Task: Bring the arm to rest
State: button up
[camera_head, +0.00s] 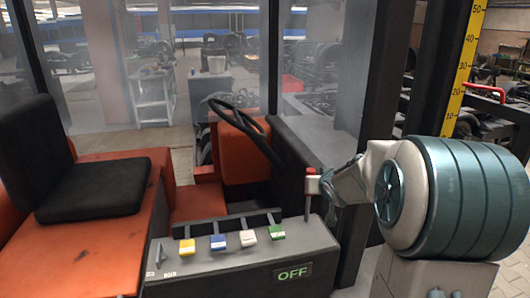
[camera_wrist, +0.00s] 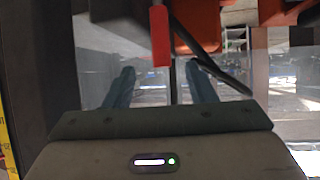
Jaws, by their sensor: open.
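My gripper (camera_wrist: 162,80) is open, with its two dark blue-grey fingers spread apart in the wrist view. A red-topped lever (camera_head: 312,182) stands upright at the right end of a grey control panel (camera_head: 200,274) in the head view. The lever's red grip (camera_wrist: 160,36) shows in the wrist view in line with the gap between my fingers, with clear space on both sides. Nothing is held. In the head view my arm comes in from the right, and its hand ends close beside the lever; the fingers are hard to make out there.
A steering wheel (camera_head: 240,120), a black seat (camera_head: 95,190) and dark cab pillars (camera_head: 374,80) stand around. A yellow scale (camera_head: 465,70) is at right.

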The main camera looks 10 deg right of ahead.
jog(key=s+a+f+n+g+y, duration=0.1)
jog(key=s+a+g, duration=0.3)
jog(key=s, duration=1.2)
jog(key=s+a+f+g+y+b, duration=0.1)
jog(key=s+a+g, duration=0.3)
jog(key=s+a, duration=0.8)
jog(key=s+f, duration=0.1)
jog(key=s, duration=0.2)
jog(key=shift+s+n, duration=0.4)
